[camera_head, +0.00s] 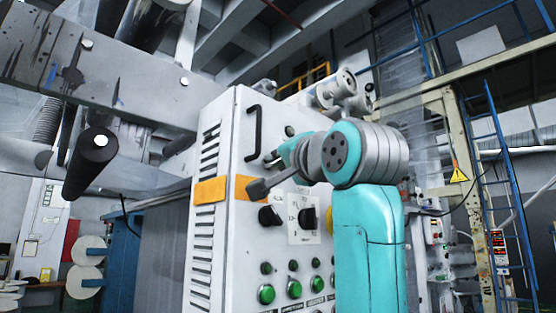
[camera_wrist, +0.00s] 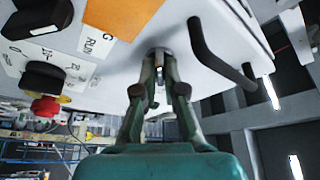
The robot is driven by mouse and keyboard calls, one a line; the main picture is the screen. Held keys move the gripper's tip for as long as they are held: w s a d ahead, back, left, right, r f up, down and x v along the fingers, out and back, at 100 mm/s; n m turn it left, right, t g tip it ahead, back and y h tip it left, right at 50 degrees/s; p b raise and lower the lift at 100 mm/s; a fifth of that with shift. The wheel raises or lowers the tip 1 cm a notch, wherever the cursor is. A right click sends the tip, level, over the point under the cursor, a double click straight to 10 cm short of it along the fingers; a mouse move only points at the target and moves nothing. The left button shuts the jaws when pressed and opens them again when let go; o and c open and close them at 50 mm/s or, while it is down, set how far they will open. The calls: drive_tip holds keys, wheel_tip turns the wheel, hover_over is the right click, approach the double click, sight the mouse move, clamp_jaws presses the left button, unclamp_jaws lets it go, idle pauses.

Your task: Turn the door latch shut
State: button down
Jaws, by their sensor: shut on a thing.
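The door latch is a small piece on the white cabinet door, between the black door handle and the orange label. In the wrist view the latch (camera_wrist: 158,52) shows between my fingertips, close to the panel. My gripper (camera_wrist: 158,68) is shut on it, with one finger on each side. In the head view my gripper (camera_head: 274,157) reaches left from my teal arm to the door front, below the black handle. The latch is mostly hidden there by my fingers, and I cannot tell its exact angle.
The black door handle (camera_head: 253,130) stands out from the white cabinet (camera_head: 225,140) close to my gripper. Black knobs (camera_head: 270,215) and several green buttons (camera_head: 294,289) sit lower. A dark roller end (camera_head: 93,157) juts out at the left. A blue ladder (camera_head: 508,190) stands at the right.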

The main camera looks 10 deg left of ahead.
drive_tip(key=shift+w+d+f+n+g+y, duration=0.1)
drive_tip(key=shift+n+g+y, duration=0.7)
drive_tip(key=shift+n, duration=1.55)
drive_tip(key=shift+w+f+n+g+y, duration=0.1)
drive_tip(key=shift+n+g+y, duration=0.25)
drive_tip(key=shift+n+y, duration=1.4)
drive_tip(key=shift+w+d+n+g+y, duration=0.1)
drive_tip(key=shift+n+g+y, duration=0.4)
drive_tip(key=shift+n, duration=2.4)
drive_tip(key=c, duration=1.3)
unclamp_jaws()
drive_tip(key=shift+o, duration=0.2)
drive_tip(key=v, duration=1.2)
